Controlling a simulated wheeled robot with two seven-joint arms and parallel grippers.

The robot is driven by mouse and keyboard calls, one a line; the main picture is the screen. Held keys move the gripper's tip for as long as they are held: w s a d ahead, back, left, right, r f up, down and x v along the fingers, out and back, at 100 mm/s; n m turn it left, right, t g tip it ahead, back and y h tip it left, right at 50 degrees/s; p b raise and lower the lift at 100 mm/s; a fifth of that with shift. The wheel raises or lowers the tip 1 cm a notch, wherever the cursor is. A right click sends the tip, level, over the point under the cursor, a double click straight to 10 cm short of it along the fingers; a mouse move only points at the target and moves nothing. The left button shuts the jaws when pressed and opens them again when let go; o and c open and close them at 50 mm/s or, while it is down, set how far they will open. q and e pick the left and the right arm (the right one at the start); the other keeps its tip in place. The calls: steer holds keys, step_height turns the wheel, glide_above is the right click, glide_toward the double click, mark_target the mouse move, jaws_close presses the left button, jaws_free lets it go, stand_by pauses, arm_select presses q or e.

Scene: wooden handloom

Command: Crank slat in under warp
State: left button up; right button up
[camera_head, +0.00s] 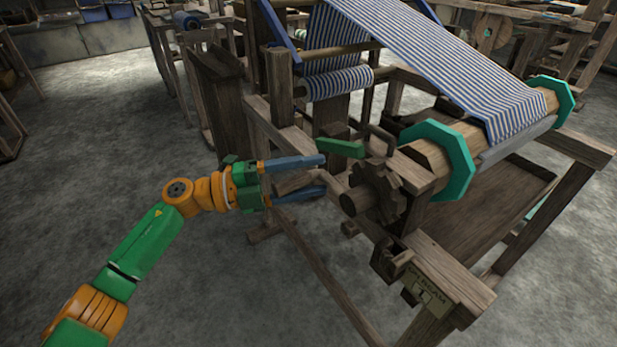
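My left gripper (322,176) is beside the loom's near-left corner with its two blue fingers spread. The wooden crank handle (294,182) lies between the fingers, with a gap visible above it; I cannot tell whether it touches the lower finger. The crank joins a dark toothed wheel (378,190) at the end of the wooden beam (428,158). A grey slat (516,143) lies along the beam, at the lower edge of the blue-and-white striped warp (425,50). My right gripper is not in view.
Teal flanges (444,157) sit on both ends of the beam. A green lever (341,147) is just above my fingertips. The loom's posts and rails (280,90) stand close behind the gripper. Open grey floor (90,170) lies to the left.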

arm_select(q)
steer(key=shift+f, duration=0.15)
steer(key=shift+a, duration=0.15)
steer(key=v, duration=0.6)
steer(key=shift+a+b, duration=0.35)
steer(key=shift+s, duration=0.1)
